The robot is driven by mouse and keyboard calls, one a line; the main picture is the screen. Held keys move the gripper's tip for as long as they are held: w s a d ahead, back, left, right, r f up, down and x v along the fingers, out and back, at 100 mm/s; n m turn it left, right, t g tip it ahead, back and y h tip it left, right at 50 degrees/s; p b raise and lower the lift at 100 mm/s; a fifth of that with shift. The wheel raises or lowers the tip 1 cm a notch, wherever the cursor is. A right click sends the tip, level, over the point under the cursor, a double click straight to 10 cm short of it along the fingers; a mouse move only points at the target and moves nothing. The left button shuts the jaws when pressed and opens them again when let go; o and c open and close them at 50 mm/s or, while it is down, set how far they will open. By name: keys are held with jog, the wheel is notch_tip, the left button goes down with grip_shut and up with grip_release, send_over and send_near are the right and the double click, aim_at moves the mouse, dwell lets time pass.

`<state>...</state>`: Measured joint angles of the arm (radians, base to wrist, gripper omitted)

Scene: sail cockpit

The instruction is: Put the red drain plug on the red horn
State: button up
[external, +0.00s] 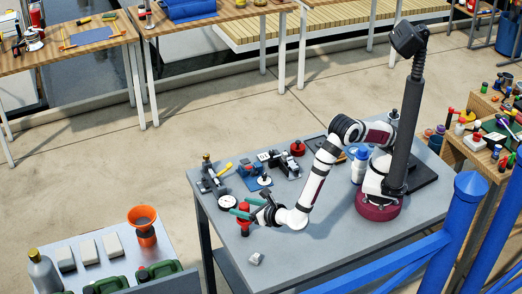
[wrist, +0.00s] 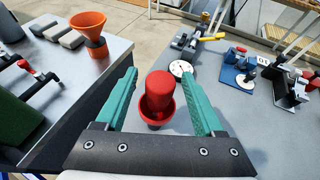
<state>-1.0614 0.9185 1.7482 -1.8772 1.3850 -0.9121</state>
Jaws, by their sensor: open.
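The red horn (wrist: 158,98) stands upright on the grey table, with a rounded top above a flared red part; in the external view (external: 244,229) it is partly hidden by my gripper. My gripper (wrist: 159,74) is open, with its green fingers on both sides of the horn and visible gaps to it. In the external view my gripper (external: 239,207) is low at the table's front left. A flat red disc with a dark knob, which looks like the red drain plug (external: 298,149), lies at the back of the table.
A blue device (external: 250,172) and black clamp-like fittings (external: 286,164) stand farther back.

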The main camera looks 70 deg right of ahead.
jog(key=v, duration=0.9)
jog(key=s+d+r+m+g+h, duration=0.1)
jog(key=s+d+r+m+g, duration=0.2)
jog(key=d+m, duration=0.5)
jog(key=s+d+r+m+g, duration=0.15)
jog(key=d+m+g, duration=0.35)
jog(key=d, duration=0.5)
jog(key=s+d+r+m+g+h, duration=0.1)
jog(key=d+r+m+g, duration=0.2)
jog(key=d+m, duration=0.5)
jog(key=s+d+r+m+g+y, duration=0.1)
jog(key=s+m+y, duration=0.8)
jog(key=s+m, duration=0.4)
jog(key=m, duration=0.3)
jog(key=shift+s+d+r+g, duration=0.15)
jog(key=shift+d+g, duration=0.2)
jog(key=shift+g, duration=0.05)
